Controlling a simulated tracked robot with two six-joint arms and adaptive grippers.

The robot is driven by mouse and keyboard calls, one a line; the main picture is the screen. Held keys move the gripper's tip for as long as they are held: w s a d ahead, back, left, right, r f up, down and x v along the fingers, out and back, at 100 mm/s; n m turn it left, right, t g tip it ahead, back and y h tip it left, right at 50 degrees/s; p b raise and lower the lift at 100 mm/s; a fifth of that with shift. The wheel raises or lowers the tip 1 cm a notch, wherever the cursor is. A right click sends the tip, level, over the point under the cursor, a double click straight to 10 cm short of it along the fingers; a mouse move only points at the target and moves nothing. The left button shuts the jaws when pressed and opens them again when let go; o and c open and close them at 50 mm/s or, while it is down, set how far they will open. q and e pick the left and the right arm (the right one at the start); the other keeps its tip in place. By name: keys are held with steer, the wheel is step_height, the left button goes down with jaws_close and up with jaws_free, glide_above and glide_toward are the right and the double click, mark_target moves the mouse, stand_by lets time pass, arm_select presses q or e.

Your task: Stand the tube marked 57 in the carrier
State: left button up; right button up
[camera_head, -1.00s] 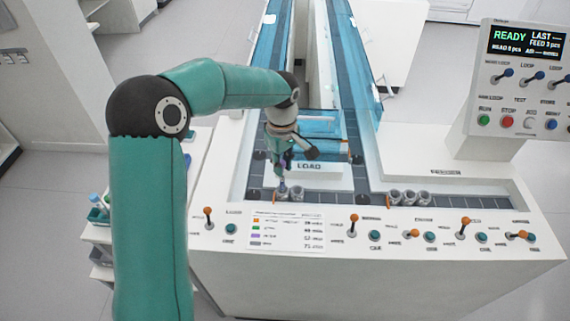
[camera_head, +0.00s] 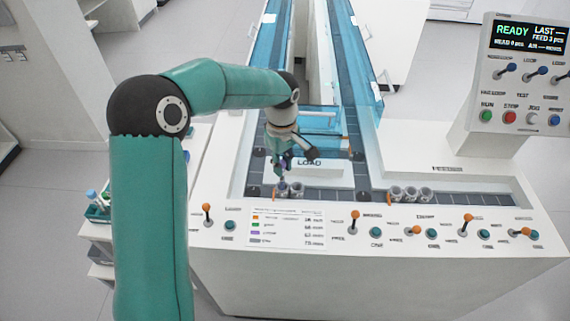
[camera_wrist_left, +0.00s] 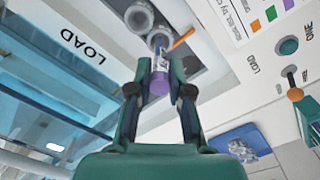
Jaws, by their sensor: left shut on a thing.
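My left gripper (camera_head: 283,171) is over the load end of the track and is shut on a tube. In the left wrist view, its two fingers (camera_wrist_left: 161,72) pinch the tube (camera_wrist_left: 161,60), which has a purple cap (camera_wrist_left: 159,84) and a printed label. The number on the label is too small to read. The tube's far end is at the mouth of a grey round carrier (camera_wrist_left: 153,40); I cannot tell how deep it sits. That carrier also shows under the gripper in the head view (camera_head: 281,192). My right gripper is out of view.
A second grey carrier (camera_head: 297,189) stands close beside it. Several more carriers (camera_head: 411,193) stand on the right track. An orange pin (camera_wrist_left: 183,37) is near the tube. Blue clear covers (camera_head: 320,121) lie behind the LOAD plate (camera_head: 322,171). Small levers line the front panel.

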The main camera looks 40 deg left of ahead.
arm_select(q)
steer(key=shift+f, duration=0.2)
steer(key=o, duration=0.9)
step_height(320, 180, up, 12)
stand_by(0.5)
stand_by(0.7)
